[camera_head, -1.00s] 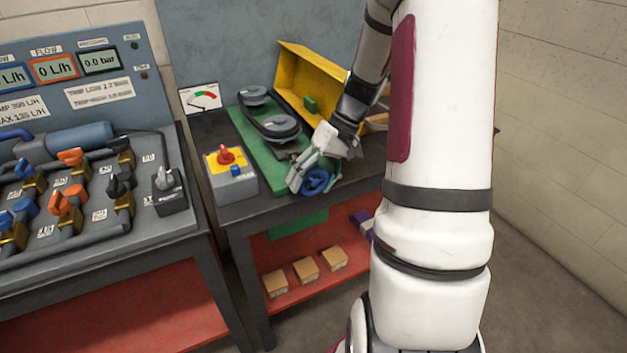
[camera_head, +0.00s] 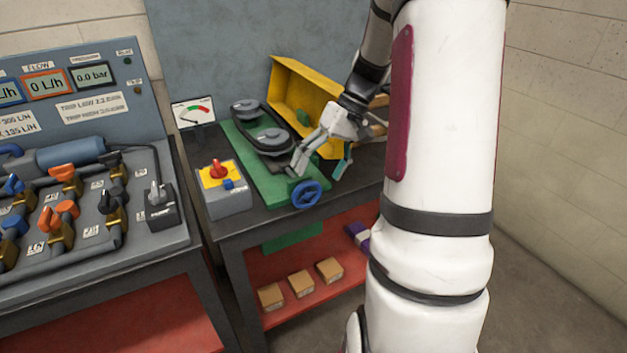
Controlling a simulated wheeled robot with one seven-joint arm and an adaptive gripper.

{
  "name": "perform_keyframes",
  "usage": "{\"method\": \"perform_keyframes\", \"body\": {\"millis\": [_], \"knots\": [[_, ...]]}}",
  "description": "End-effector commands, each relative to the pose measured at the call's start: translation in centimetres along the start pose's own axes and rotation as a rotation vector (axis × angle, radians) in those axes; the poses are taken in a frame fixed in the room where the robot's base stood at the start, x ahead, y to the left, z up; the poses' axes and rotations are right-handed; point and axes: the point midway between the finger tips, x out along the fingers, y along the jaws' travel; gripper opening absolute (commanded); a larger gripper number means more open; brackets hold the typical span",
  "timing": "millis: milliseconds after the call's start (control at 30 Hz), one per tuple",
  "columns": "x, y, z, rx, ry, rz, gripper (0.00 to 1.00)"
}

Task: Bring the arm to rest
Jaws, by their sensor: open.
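My gripper (camera_head: 321,172) is at the upper middle of the head view, above the right workbench. Its two fingers are spread apart with nothing between them. The pale left finger points down near the green base plate (camera_head: 245,158). The right finger has a teal tip. The blue handwheel (camera_head: 306,194) at the plate's front end lies just below the fingers and shows whole, apart from the gripper in the picture. My arm is bent, and its large white links cover the right middle of the view.
A yellow guard (camera_head: 290,85) stands open behind a belt drive with two grey pulleys (camera_head: 272,139). A switch box (camera_head: 229,201) with a red knob stands left of the handwheel. A valve panel (camera_head: 75,210) fills the left. Small boxes (camera_head: 300,284) lie on the red lower shelf.

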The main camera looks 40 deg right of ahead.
Motion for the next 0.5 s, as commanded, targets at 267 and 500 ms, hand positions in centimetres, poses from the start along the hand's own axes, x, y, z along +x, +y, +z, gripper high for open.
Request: {"method": "perform_keyframes", "body": {"millis": [267, 500], "knots": [[-0.75, 0.00, 0.05, 0.001, 0.000, 0.000, 0.83], [-0.72, 0.00, 0.04, 0.001, 0.000, 0.000, 0.83]]}}
